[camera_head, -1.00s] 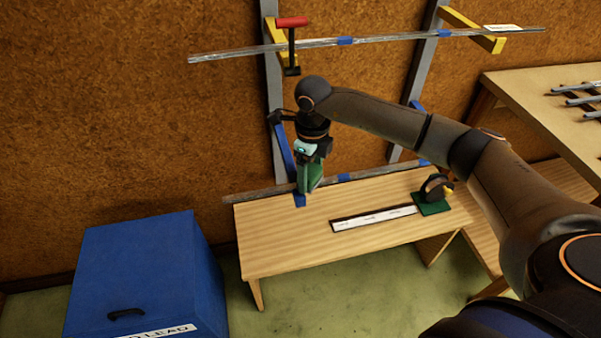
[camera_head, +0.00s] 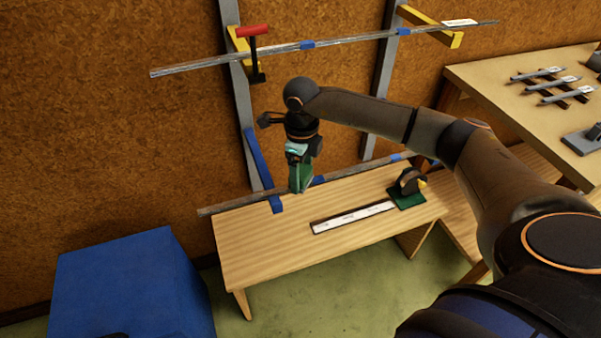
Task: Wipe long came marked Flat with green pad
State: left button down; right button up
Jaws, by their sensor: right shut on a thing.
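My right gripper (camera_head: 298,157) points down and is shut on a green pad (camera_head: 300,178). The pad is at a long grey came (camera_head: 235,206) on the lower blue brackets (camera_head: 277,204), just right of the left bracket's end. It covers part of the came; I cannot tell if it presses on it. A second long came (camera_head: 210,65) lies on the upper yellow brackets (camera_head: 432,26). A small white tag (camera_head: 460,22) is near its right end, its writing too small to read. Both cames carry blue bands. My left gripper is not in view.
A wooden bench (camera_head: 250,250) stands below the lower came, with a white strip (camera_head: 352,217) and a dark tool on a green base (camera_head: 407,198). A red-handled tool (camera_head: 252,31) is at the upper left bracket. A blue box (camera_head: 130,285) stands left. A table (camera_head: 490,80) is right.

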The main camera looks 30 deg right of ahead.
jog(key=shift+r+p, duration=2.05)
jog(key=shift+r, duration=1)
jog(key=shift+r, duration=0.1)
